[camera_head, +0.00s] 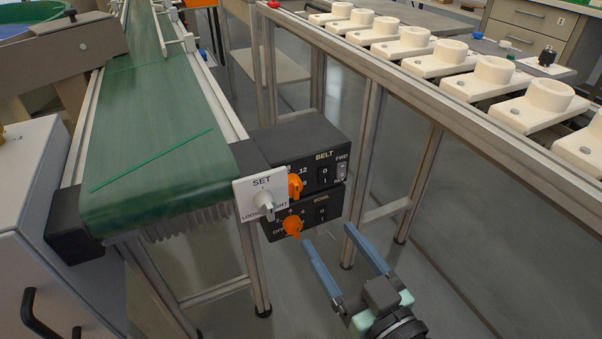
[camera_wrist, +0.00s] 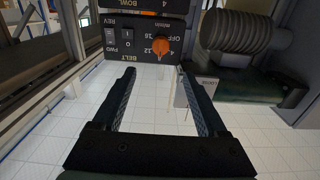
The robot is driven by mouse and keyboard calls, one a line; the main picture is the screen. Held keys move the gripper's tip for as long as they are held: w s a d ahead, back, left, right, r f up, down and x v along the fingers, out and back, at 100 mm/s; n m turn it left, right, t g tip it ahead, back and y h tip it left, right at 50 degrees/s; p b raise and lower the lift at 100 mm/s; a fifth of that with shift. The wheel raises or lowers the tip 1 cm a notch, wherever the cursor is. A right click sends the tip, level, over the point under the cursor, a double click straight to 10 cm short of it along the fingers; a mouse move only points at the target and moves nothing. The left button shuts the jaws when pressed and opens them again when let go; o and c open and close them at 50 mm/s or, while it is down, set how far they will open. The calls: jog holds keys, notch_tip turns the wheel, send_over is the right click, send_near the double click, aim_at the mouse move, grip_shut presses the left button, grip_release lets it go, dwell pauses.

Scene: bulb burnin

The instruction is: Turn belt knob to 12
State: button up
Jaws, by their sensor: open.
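A second box below, with an orange bowl knob (camera_head: 292,226), sits close under the belt box. A green conveyor (camera_head: 150,130) is left; a metal-framed rack of white holders (camera_head: 470,85) is right.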

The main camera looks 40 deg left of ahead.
aim_at(297, 190)
jog(key=b+x, duration=0.3)
jog(key=x, duration=0.9)
jog(key=shift+a+r, duration=0.15)
jog(key=shift+a, duration=0.1)
jog(key=shift+c, duration=0.2)
grip_shut()
